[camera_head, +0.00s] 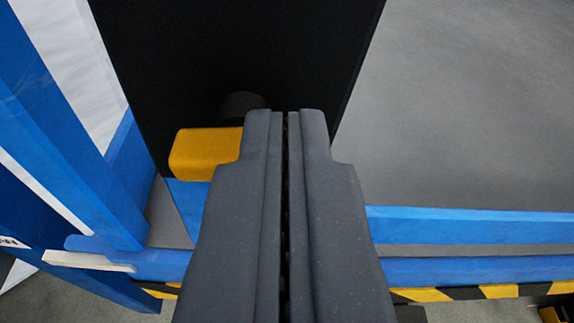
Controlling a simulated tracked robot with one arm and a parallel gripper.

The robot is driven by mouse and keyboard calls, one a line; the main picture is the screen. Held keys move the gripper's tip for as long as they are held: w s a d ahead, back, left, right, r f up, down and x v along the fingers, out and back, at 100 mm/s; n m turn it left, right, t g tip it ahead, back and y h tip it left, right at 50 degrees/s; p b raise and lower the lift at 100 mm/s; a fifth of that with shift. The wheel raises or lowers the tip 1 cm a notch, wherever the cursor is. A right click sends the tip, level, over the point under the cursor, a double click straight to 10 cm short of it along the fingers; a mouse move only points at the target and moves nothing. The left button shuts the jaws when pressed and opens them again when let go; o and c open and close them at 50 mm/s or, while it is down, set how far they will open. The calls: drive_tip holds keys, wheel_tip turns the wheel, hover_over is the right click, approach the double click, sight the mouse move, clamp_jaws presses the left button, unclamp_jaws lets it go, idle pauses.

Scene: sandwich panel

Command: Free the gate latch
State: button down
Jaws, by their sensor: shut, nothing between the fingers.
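My gripper (286,118) is shut and empty, and its dark fingers fill the lower middle of the view. A yellow block (205,153), possibly the gate latch, shows just left of the fingertips, against a black panel (230,60). Its right end is hidden behind my fingers. A dark round part (241,104) sits just above it, partly hidden by the fingertips. I cannot tell whether my fingertips touch the yellow block or the round part.
Blue posts (70,130) stand at the left. Blue rails (470,228) cross the lower right, with a yellow and black striped strip (500,291) below them. Open grey floor (460,100) lies at the upper right.

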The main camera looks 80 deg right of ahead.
sight(299, 53)
drive_tip(key=shift+p, duration=0.3)
drive_tip(key=s+a+r+p, duration=0.2)
drive_tip(key=a+r, duration=0.4)
drive_tip(key=a, duration=0.3)
drive_tip(key=shift+s+r+p, duration=0.15)
drive_tip(key=shift+s+p, duration=0.15)
drive_tip(key=shift+s, duration=0.5)
drive_tip(key=shift+a, duration=0.1)
drive_tip(key=a+r+n+t+y, duration=0.3)
drive_tip(key=a+n+y, duration=0.1)
drive_tip(key=a, duration=0.8)
drive_tip(key=s+a+r+n+t+y+p, duration=0.1)
drive_tip(key=a+r+n+t+y, duration=0.2)
drive_tip(key=a, duration=0.9)
drive_tip(key=s+a+r+n+t+y+p, duration=0.1)
drive_tip(key=a+r+n+t+y, duration=0.3)
drive_tip(key=a+y, duration=0.3)
drive_tip(key=a+r+n, duration=0.1)
drive_tip(key=a, duration=0.3)
drive_tip(key=shift+a+r, duration=0.2)
drive_tip(key=shift+a, duration=0.2)
